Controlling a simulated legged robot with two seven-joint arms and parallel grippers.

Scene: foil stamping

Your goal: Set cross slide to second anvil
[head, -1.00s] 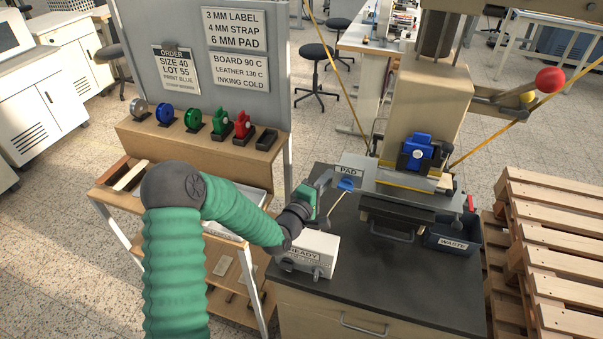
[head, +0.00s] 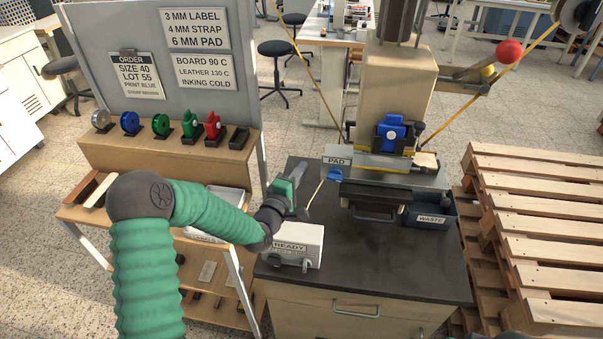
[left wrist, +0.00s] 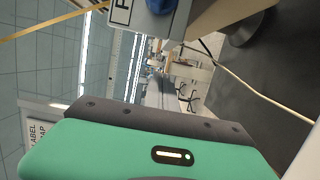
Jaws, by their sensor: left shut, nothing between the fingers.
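The press (head: 395,85) stands on the dark-topped cabinet, with a blue clamp-like part (head: 391,132) at its front. Below it is a grey slide assembly (head: 385,178) with a handle underneath. A sign reading PAD (head: 337,161) sits at its left end, above a blue knob (head: 334,175). The knob (left wrist: 157,5) and part of the sign (left wrist: 121,11) show at the top of the left wrist view. My left gripper (head: 300,190) is shut and empty, left of the knob and apart from it, above the READY box.
The white READY box (head: 294,241) stands on the cabinet top (head: 375,262), which is clear to its right. Wooden pallets (head: 535,225) are at right. A shelf with coloured rolls (head: 161,125) is at left.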

